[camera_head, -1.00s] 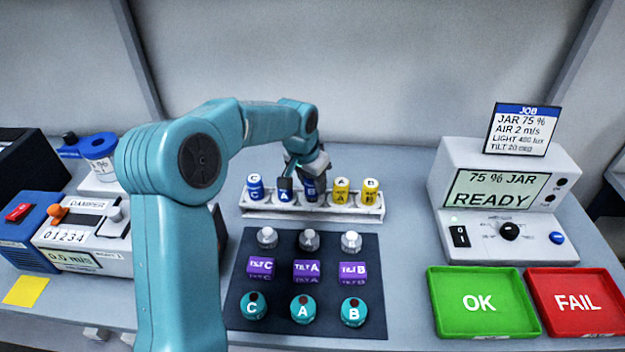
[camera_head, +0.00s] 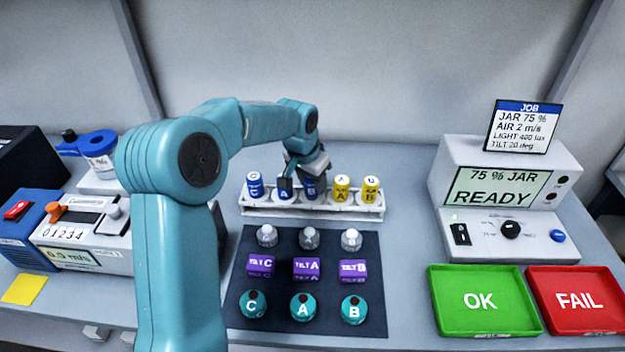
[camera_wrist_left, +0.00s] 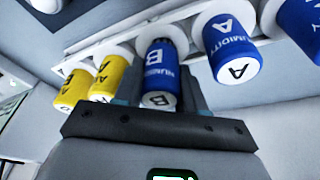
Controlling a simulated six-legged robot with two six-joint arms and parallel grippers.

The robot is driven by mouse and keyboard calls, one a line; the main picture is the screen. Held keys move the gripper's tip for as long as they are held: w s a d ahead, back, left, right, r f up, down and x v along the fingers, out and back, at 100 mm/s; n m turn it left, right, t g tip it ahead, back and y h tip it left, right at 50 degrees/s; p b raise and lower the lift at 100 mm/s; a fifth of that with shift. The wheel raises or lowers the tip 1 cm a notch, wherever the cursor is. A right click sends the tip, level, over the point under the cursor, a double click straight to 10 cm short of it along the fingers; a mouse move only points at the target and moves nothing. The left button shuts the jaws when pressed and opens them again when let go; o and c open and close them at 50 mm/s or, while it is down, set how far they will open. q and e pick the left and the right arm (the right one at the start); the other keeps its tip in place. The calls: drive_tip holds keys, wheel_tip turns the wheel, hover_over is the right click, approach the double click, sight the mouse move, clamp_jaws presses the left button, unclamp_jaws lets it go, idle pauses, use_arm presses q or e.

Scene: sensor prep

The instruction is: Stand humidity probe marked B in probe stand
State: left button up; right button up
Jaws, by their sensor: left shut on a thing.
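The blue humidity probe marked B (camera_head: 311,187) is upright in the middle of a white rack (camera_head: 260,210), and it also shows in the left wrist view (camera_wrist_left: 158,70). My left gripper (camera_head: 304,178) reaches over the rack from behind its arm. Its fingers (camera_wrist_left: 158,95) are shut on probe B, one on each side. The lower end of the probe is hidden in the rack, so I cannot tell if it is lifted. The blue probe marked A (camera_head: 284,192) stands right beside it. My right gripper is not in view.
Another blue probe (camera_head: 254,185) and two yellow ones (camera_head: 341,188) stand in the rack. A dark mat (camera_head: 280,290) holds several sensors in front. Green OK tray (camera_head: 483,301), red FAIL tray (camera_head: 578,300) and a READY console (camera_head: 505,190) are at right. Instruments (camera_head: 85,230) stand at left.

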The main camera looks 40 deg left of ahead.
use_arm(q)
drive_tip(key=shift+f+b, duration=0.4)
drive_tip(key=shift+f, duration=0.1)
idle(0.7)
drive_tip(key=o, duration=1.4)
drive_tip(key=shift+r, duration=0.1)
drive_tip(key=shift+r+p, duration=3.05)
drive_tip(key=shift+r, duration=0.85)
